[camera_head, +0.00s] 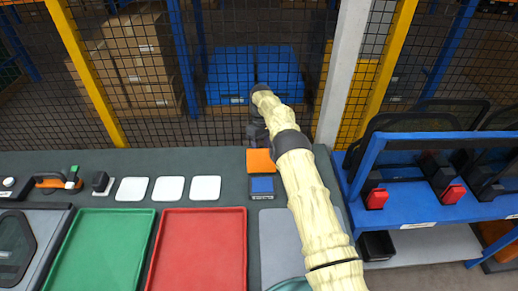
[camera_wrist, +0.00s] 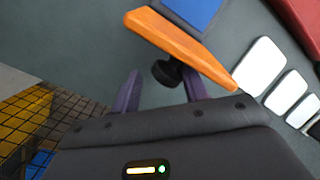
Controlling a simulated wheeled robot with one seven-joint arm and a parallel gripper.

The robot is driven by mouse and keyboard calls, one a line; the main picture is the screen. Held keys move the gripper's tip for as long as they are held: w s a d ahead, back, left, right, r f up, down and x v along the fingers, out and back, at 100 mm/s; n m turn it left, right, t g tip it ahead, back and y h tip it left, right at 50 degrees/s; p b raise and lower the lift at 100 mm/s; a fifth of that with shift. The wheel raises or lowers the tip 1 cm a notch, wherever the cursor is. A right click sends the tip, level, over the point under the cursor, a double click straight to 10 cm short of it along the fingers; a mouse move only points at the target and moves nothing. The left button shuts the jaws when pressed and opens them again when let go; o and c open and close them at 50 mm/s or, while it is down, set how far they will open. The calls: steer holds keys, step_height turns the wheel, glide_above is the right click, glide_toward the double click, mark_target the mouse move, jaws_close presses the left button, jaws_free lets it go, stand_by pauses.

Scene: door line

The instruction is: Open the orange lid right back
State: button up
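The orange lid (camera_head: 260,161) stands raised at the back edge of a small dark box with a blue inside (camera_head: 262,186). In the wrist view the lid (camera_wrist: 178,43) shows nearly edge-on, with the blue inside (camera_wrist: 192,10) beyond it. A black round knob (camera_wrist: 167,73) sticks out from the lid's near side, towards my gripper (camera_wrist: 162,90). In the head view my gripper (camera_head: 257,130) is behind the lid, dark and partly hidden by my arm.
White square pads (camera_head: 170,188) lie left of the box. A green tray (camera_head: 100,250) and a red tray (camera_head: 202,250) are in front of them. A mesh fence (camera_head: 150,70) stands behind the table. A blue rack (camera_head: 420,205) with red-fronted holders is at right.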

steer(key=shift+o, duration=1.3)
steer(key=shift+w+d+f, duration=0.3)
steer(key=shift+w, duration=0.05)
steer(key=shift+a+r, duration=0.2)
steer(key=shift+s, duration=0.1)
steer(key=shift+r, duration=0.1)
step_height(320, 180, up, 10)
steer(key=p, duration=0.1)
steer(key=shift+a, duration=0.15)
